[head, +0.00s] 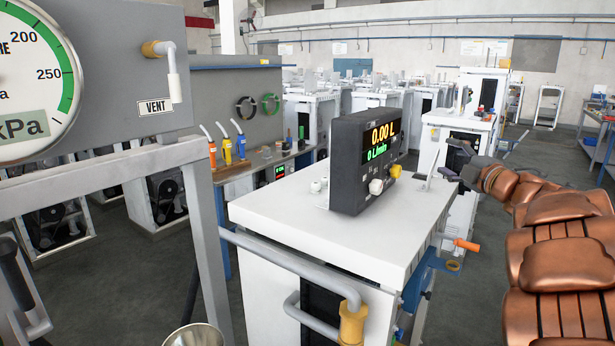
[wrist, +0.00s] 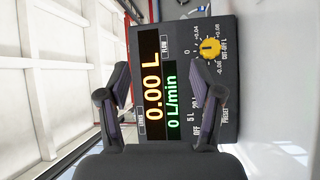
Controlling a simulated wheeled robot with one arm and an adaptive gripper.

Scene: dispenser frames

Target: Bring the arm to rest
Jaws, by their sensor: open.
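My arm (head: 560,230), copper-coloured and segmented, reaches in from the right side of the head view. My gripper (head: 449,160) is at its far end, beside the right side of the dark meter box (head: 352,170) and apart from it. In the wrist view my gripper (wrist: 159,80) has its two fingers spread with nothing between them. The meter box fills the background there, turned sideways, with a yellow knob (wrist: 210,47). Its display reads 0.00 L and 0 L/min.
The meter box stands on a white cabinet (head: 290,215) with an orange-tipped lever (head: 466,244) on its right side. A grey panel with a pressure gauge (head: 35,75) and VENT valve (head: 160,60) is close on the left. More white dispensers stand behind. Floor shows at right.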

